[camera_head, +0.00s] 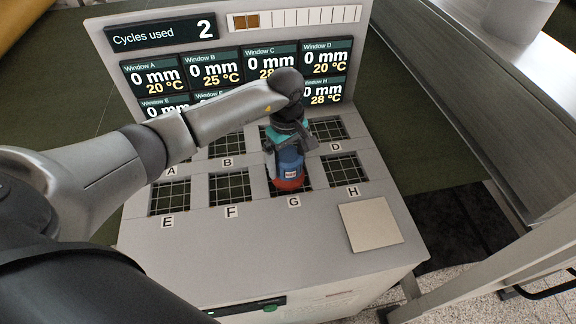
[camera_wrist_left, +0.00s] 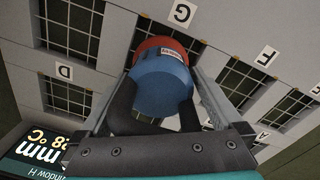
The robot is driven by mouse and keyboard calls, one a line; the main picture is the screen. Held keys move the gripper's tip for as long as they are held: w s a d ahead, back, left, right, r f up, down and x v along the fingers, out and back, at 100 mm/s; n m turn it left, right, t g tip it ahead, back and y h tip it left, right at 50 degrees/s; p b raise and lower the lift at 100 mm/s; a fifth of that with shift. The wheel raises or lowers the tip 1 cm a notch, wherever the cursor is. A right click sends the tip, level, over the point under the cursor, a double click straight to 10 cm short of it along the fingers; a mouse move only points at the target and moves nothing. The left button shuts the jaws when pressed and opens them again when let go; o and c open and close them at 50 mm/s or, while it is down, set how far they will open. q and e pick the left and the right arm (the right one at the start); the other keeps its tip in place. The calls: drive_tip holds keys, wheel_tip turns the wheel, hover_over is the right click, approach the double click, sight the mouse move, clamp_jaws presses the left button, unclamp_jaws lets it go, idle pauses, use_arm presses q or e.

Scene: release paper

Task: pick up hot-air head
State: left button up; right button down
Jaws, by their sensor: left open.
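The hot-air head (camera_head: 290,165) is a blue cylinder with a red-orange lower rim and a small white label. It stands over window G of the bench, and also shows in the left wrist view (camera_wrist_left: 163,84). My left gripper (camera_head: 290,143) comes down on it from above. In the wrist view its two fingers lie on either side of the blue body, open; whether they touch it I cannot tell. The gripper hides the top of the head. My right gripper is not in view.
The light bench top (camera_head: 250,255) has several gridded, lettered windows. A display panel (camera_head: 225,55) rises behind, reading "Cycles used 2". A beige square plate (camera_head: 370,224) lies at the front right. A grey rail or counter (camera_head: 470,110) runs along the right.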

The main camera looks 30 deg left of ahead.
use_arm(q)
clamp_jaws()
drive_tip(key=shift+w+r, duration=0.2)
idle(0.8)
